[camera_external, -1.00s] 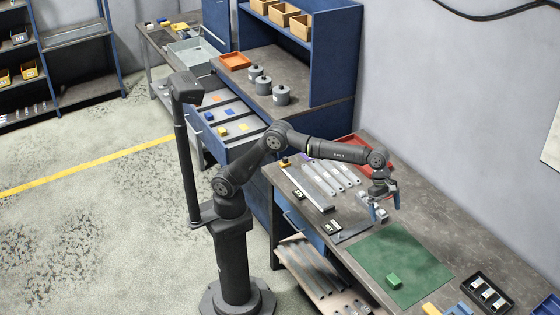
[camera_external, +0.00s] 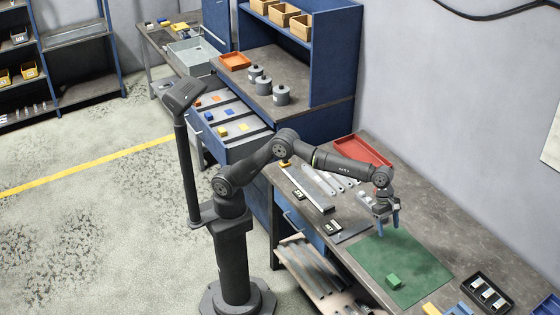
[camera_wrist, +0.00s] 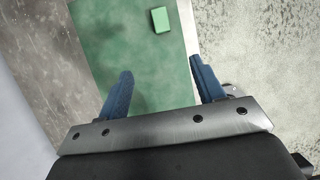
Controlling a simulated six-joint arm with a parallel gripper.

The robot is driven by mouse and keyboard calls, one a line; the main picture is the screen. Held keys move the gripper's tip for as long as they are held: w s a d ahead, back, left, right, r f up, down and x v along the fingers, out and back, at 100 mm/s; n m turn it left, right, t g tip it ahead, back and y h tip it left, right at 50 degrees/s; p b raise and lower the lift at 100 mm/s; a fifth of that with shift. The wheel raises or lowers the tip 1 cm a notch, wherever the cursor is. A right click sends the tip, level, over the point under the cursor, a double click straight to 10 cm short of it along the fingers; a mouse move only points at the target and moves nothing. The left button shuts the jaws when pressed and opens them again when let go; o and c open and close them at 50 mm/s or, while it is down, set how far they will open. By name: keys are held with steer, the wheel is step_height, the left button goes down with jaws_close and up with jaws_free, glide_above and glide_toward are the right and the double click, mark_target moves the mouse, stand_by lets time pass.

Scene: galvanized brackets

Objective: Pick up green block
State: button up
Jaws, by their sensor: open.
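A small green block (camera_external: 393,281) lies on the green mat (camera_external: 395,253) on the workbench, near the mat's front right part. My gripper (camera_external: 387,225) is above the far left part of the mat, blue fingers pointing down, apart from the block. In the wrist view the two blue fingers of my gripper (camera_wrist: 159,75) are spread wide with nothing between them.
A black tray with light pieces (camera_external: 487,293) stands right of the mat. Blue (camera_external: 458,310) and yellow (camera_external: 431,309) items sit at the front edge. A red tray (camera_external: 362,150) and metal bars (camera_external: 327,178) lie behind the gripper. The mat around the block is clear.

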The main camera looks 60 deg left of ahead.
mark_target(393, 278)
steer(key=x, duration=2.4)
steer(key=shift+s+f, duration=0.2)
steer(key=shift+f, duration=0.2)
steer(key=c, duration=1.1)
steer(key=shift+c, duration=0.2)
steer(key=shift+r, duration=0.15)
